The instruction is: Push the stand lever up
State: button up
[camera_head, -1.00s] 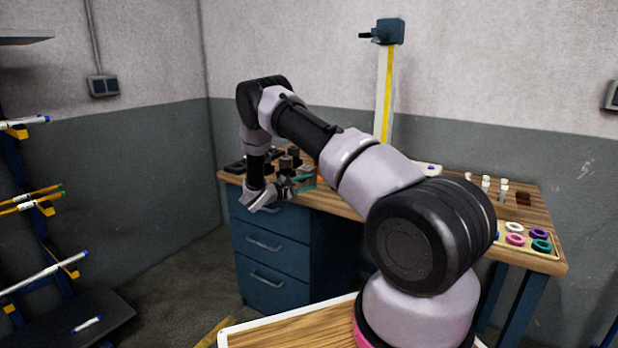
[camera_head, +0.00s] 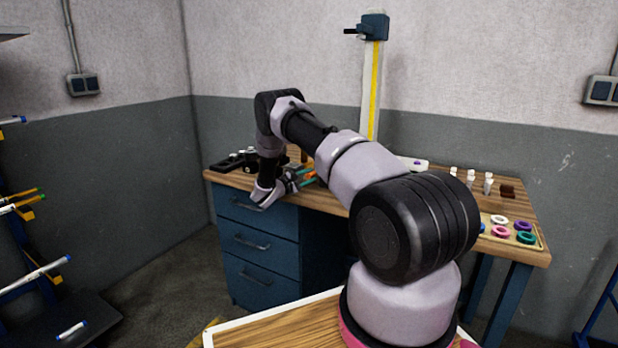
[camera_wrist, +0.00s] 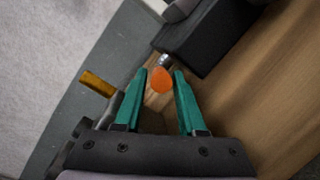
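My gripper (camera_wrist: 160,78) shows two teal fingers, apart, in the wrist view. A rounded orange knob (camera_wrist: 161,80) appears between the fingertips, with a narrow gap at each side; a metal end shows just behind it. I take this knob to be the stand lever's tip, but its shaft and the stand's shape are not clear. In the head view my gripper (camera_head: 304,179) is low over the left part of the desk, and the stand is mostly hidden behind my arm. Contact with the knob cannot be told.
A dark block (camera_wrist: 212,35) lies just beyond the fingers. An orange-yellow bar (camera_wrist: 97,83) sticks out left of them. The wooden desk (camera_head: 228,180) also bears a tray of coloured rings (camera_head: 501,232) at right. A tall post with a yellow stripe (camera_head: 374,90) rises behind.

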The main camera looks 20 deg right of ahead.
jog(key=shift+d, duration=0.1)
jog(key=shift+c, duration=0.2)
grip_shut()
dwell(1.2)
